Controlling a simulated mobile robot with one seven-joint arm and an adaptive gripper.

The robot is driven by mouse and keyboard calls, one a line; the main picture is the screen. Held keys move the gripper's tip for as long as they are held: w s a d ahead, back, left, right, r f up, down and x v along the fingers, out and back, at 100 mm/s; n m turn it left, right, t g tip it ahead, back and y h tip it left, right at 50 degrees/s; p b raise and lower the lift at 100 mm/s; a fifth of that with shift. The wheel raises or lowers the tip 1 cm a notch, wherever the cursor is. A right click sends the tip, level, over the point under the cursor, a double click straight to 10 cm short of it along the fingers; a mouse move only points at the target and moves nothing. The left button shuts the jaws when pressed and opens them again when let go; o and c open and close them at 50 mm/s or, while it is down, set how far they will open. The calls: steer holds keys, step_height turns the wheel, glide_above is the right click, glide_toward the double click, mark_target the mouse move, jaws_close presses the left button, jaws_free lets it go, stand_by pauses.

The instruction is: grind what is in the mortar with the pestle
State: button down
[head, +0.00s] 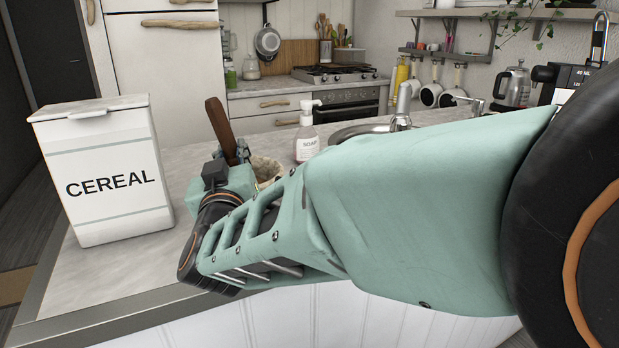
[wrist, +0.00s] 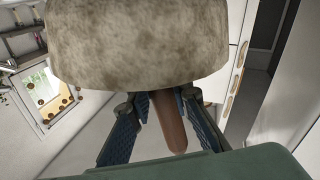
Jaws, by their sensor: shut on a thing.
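The pestle (head: 219,128) is a brown wooden stick, rising from my gripper (head: 232,174) with its top leaning left. In the wrist view the pestle (wrist: 172,125) shows between the two blue ridged fingers of my gripper (wrist: 165,104), which is shut on it. The mortar (head: 265,168) is a mottled beige stone-like bowl on the counter, just right of the gripper and partly hidden by my arm. The mortar (wrist: 140,45) fills the top of the wrist view, close to the fingers. The pestle's lower end and the mortar's contents are hidden.
A white cereal box (head: 108,168) stands on the counter (head: 120,278) to the left. A soap bottle (head: 307,132) stands behind the mortar, next to the sink tap (head: 402,108). A stove (head: 340,74) is at the back. The counter between box and gripper is clear.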

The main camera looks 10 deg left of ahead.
mark_target(219, 106)
steer(key=shift+r, duration=0.1)
stand_by(0.3)
steer(key=shift+s+a+r+p, duration=0.15)
steer(key=shift+a+r+p, duration=0.05)
steer(key=shift+r+p, duration=0.6)
steer(key=shift+s+a+r+p, duration=0.1)
steer(key=shift+a+r+p, duration=0.1)
steer(key=shift+r+p, duration=0.6)
steer(key=shift+s+a+r+p, duration=0.2)
steer(key=shift+r+p, duration=0.45)
steer(key=shift+r, duration=0.3)
steer(key=shift+w, duration=0.1)
step_height(219, 106, up, 4)
steer(key=p, duration=0.3)
steer(key=shift+d, duration=0.1)
